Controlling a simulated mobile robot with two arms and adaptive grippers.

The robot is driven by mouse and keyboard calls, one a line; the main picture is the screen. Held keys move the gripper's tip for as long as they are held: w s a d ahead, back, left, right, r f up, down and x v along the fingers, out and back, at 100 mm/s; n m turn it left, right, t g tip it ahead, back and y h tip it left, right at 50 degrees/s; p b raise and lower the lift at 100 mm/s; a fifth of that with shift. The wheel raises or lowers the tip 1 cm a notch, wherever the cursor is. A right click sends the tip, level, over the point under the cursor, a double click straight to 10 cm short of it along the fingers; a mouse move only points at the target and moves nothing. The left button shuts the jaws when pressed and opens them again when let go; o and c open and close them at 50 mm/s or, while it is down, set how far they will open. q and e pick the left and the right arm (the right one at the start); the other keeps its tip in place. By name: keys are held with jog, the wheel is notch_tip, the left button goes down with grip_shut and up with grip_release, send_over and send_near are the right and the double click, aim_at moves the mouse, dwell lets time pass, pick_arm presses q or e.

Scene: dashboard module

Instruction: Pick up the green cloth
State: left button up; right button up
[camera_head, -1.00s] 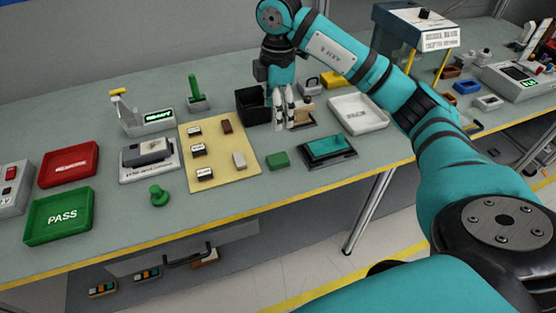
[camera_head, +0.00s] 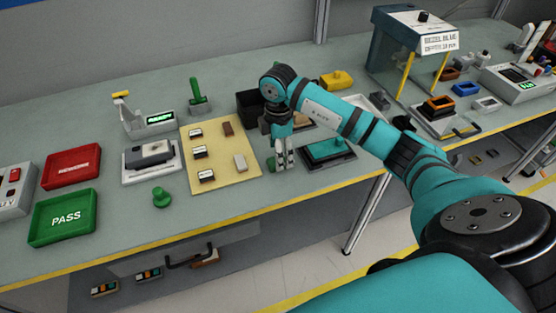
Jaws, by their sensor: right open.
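Whether the fingertips touch the cloth or the bench cannot be told. My left gripper is not in view.
The beige mat (camera_head: 218,180) with small blocks lies just left. The dark tray with a teal top (camera_head: 332,150) is close on the right. A black bin (camera_head: 247,104) stands behind. The yellow-striped bench edge (camera_head: 235,199) is in front. A green knob (camera_head: 161,196) stands farther left.

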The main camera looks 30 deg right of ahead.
notch_tip(320, 180, down, 3)
jog(key=shift+w+f, duration=0.1)
jog(key=shift+w, duration=0.05)
jog(key=shift+c, duration=0.2)
jog(key=c, duration=1)
jog(key=shift+d+r, duration=0.1)
jog(key=shift+r, duration=0.6)
notch_tip(320, 180, up, 2)
jog(key=shift+r+b, duration=0.1)
jog(key=shift+b, duration=0.55)
jog(key=s+a+b, duration=0.1)
jog(key=s+a, duration=0.2)
jog(key=s, duration=0.4)
jog(key=s+a+r+b, duration=0.1)
jog(key=s+a+b, duration=0.1)
jog(key=s+a, duration=0.2)
jog(key=s, duration=0.3)
jog(key=shift+s+a+r, duration=0.15)
jog(key=shift+a+r, duration=0.05)
jog(key=shift+r, duration=0.05)
